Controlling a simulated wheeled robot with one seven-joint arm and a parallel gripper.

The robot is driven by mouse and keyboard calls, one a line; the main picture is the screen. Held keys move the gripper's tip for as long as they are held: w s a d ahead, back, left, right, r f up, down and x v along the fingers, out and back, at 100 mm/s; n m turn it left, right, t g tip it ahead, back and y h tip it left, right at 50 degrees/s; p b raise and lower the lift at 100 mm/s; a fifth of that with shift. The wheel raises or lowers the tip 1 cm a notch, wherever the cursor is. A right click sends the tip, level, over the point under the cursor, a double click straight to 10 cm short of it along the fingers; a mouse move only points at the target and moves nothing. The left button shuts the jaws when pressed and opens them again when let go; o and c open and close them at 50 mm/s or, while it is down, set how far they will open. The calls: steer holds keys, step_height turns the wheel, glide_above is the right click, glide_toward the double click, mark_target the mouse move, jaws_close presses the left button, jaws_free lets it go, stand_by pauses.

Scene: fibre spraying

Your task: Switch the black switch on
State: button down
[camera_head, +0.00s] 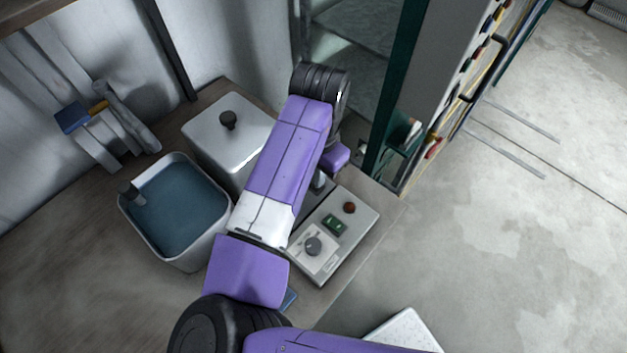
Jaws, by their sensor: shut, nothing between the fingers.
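A grey control box (352,237) sits at the right edge of the wooden bench. On its top are a dark round knob switch (313,245) on a pale plate, a small green-framed switch (334,224) and a red button (349,207). The knob is the darkest control I can make out; its on or off position cannot be told. My purple and white arm crosses over the box's left side and hides part of it. My gripper (319,181) shows only partly beside the arm, near the box's far end. It is shut and empty, apart from the knob.
A white open tub of blue liquid (216,247) and a lidded metal container (208,132) stand left of my arm. A green-framed rack (390,150) rises behind the box. A blue-ended tool (72,117) lies at the back left. Open concrete floor is at the right.

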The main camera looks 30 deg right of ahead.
steer(key=shift+f+b, duration=0.55)
steer(key=shift+f, duration=0.35)
stand_by(0.8)
steer(key=shift+r+p, duration=3.05)
steer(key=shift+r, duration=0.55)
steer(key=shift+f, duration=0.1)
